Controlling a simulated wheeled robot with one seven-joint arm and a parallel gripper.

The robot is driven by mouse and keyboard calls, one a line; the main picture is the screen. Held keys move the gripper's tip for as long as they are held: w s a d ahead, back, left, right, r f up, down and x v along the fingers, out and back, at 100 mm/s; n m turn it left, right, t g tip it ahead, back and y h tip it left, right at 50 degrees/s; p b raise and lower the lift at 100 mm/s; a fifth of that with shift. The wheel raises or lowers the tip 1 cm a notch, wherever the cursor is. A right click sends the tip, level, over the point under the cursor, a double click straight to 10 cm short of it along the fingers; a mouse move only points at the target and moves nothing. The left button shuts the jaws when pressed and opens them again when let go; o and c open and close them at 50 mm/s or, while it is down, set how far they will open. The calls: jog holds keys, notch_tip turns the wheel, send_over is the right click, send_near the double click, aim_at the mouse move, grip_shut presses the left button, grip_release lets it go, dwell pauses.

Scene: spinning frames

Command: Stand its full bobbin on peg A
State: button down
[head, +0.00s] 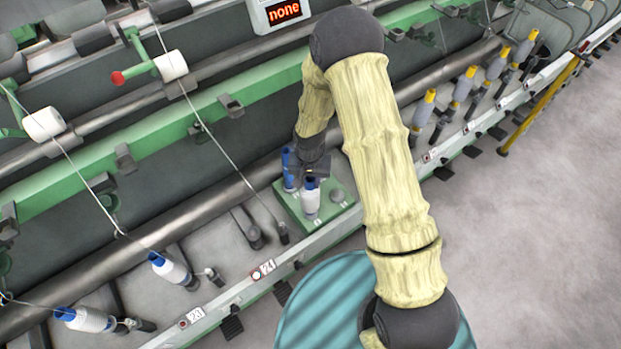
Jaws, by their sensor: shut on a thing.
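My gripper (312,174) is over a small green peg board (334,216) at the middle of the head view. It is shut on the blue top of a white-wound bobbin (311,201), which is upright over or on the board. I cannot tell whether the bobbin's foot touches the board. A second blue bobbin (289,172) stands upright on the board just left of the gripper. A bare stub (337,195) shows on the board to the right. No letter marking peg A can be read.
Blue-topped bobbins with thread (172,270) lean on the machine at lower left. Several yellow-topped bobbins (462,86) stand at upper right. A green rail (95,170) runs behind the board. A ribbed teal drum (320,305) stands in front. Grey floor (540,230) is open at right.

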jog(key=shift+s, duration=0.1)
jog(key=shift+d, duration=0.2)
jog(key=shift+s+a+f+b, duration=0.1)
jog(key=shift+a+f+b, duration=0.1)
jog(key=shift+f+b, duration=0.15)
dwell(0.4)
jog(key=c, duration=1)
grip_release()
jog(key=shift+c, duration=0.2)
jog(key=shift+r, duration=0.15)
notch_tip(320, 180, up, 17)
jog(key=b, duration=0.3)
